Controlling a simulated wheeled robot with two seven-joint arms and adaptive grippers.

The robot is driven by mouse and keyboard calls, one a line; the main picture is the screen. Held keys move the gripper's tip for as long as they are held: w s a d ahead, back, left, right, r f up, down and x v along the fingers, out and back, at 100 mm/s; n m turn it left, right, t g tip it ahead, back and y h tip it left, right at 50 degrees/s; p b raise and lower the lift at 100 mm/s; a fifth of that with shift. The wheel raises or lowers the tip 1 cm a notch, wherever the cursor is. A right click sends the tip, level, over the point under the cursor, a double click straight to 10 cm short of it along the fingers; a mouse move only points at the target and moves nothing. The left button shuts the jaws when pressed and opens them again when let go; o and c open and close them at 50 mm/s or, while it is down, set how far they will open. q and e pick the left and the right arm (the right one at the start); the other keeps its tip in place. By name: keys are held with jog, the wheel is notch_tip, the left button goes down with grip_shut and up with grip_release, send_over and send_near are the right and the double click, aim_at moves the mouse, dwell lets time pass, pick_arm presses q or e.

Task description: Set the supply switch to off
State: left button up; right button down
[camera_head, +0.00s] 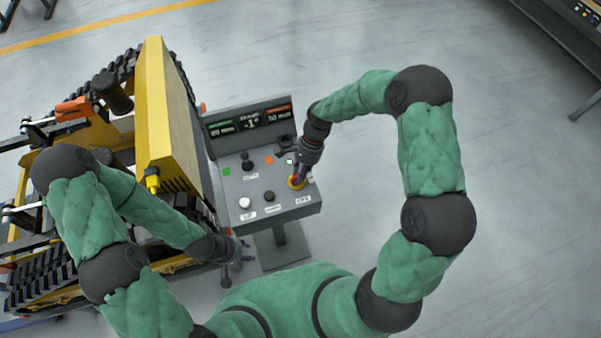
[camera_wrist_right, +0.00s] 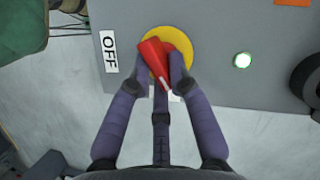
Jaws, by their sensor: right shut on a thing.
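The supply switch is a red knob (camera_wrist_right: 154,55) on a yellow disc (camera_wrist_right: 185,40), at the right side of the grey control panel. Its yellow disc also shows in the head view (camera_head: 295,184). The knob lies slanted, and its white mark is at the lower end, not at the OFF label (camera_wrist_right: 109,51) to its left in the right wrist view. My right gripper (camera_wrist_right: 163,68) is shut on the red knob, one finger on each side. In the head view it comes down on the panel from above. My left gripper (camera_head: 238,270) is empty, its fingers spread, left of the panel's stand.
The grey panel (camera_head: 235,190) also carries a black lever (camera_head: 247,163), a white button (camera_head: 244,202), a black button (camera_head: 268,196) and a display (camera_head: 250,122). A lit round lamp (camera_wrist_right: 242,60) sits beside the switch. A yellow tracked carrier (camera_head: 153,110) stands close on the left.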

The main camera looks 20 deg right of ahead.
jog(key=n, duration=0.2)
jog(key=n+g+h, duration=0.1)
jog(key=n, duration=0.2)
jog(key=shift+w+a+n, duration=0.2)
jog(key=shift+w+n, duration=0.2)
jog(key=n+h, duration=0.1)
jog(key=n, duration=0.3)
jog(key=n+g+h, duration=0.1)
jog(key=shift+w+a+n+h, duration=0.15)
jog(key=shift+a+n+h, duration=0.15)
jog(key=shift+n, duration=0.1)
jog(key=c, duration=1.1)
grip_release()
jog(key=shift+c, duration=0.2)
jog(key=shift+r, duration=0.1)
jog(key=v, duration=1.1)
jog(key=shift+w+r, duration=0.25)
jog(key=shift+r, duration=0.1)
